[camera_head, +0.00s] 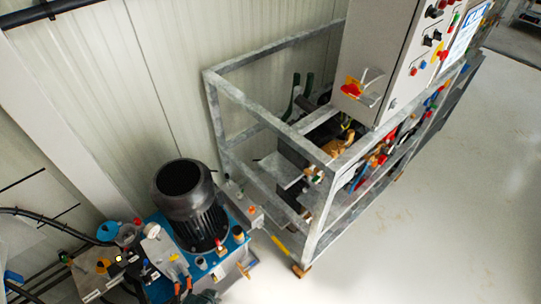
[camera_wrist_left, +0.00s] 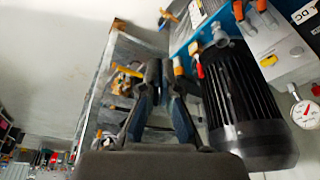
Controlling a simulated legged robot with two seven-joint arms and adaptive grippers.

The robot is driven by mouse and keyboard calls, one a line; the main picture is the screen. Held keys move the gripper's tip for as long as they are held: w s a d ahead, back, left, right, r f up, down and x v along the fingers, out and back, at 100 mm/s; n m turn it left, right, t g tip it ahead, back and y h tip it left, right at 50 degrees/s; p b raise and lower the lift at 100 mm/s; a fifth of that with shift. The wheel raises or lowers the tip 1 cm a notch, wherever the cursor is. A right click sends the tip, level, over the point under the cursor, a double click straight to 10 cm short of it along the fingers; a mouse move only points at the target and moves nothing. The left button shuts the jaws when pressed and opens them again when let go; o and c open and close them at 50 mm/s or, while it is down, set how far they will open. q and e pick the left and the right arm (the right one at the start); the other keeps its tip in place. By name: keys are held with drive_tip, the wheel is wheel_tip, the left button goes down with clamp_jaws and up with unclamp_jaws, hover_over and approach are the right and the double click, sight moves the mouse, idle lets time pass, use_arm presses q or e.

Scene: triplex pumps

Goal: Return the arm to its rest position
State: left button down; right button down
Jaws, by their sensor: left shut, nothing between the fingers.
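My left gripper (camera_wrist_left: 161,78) shows in the left wrist view, its two dark fingers close together with nothing between them. Past the fingers is the grey metal frame (camera_wrist_left: 98,90). To the right of the fingers is a black ribbed motor (camera_wrist_left: 240,100), which appears apart from them, though the depth is hard to judge. I cannot clearly make out my left gripper in the head view. My right gripper is in neither view.
In the head view, the black motor (camera_head: 190,205) stands on a blue pump unit with hoses and fittings. A grey steel frame (camera_head: 262,98) carries a control cabinet (camera_head: 385,55). A ribbed wall (camera_head: 165,80) is behind. The floor (camera_head: 440,190) is clear at right.

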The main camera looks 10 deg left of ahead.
use_arm(q)
drive_tip(key=s+f, duration=0.2)
drive_tip(key=f, duration=1.2)
drive_tip(key=s+f+g, duration=0.1)
drive_tip(key=s+f, duration=0.1)
drive_tip(key=f, duration=1.2)
drive_tip(key=shift+s+a+f, duration=0.15)
drive_tip(key=shift+f, duration=0.15)
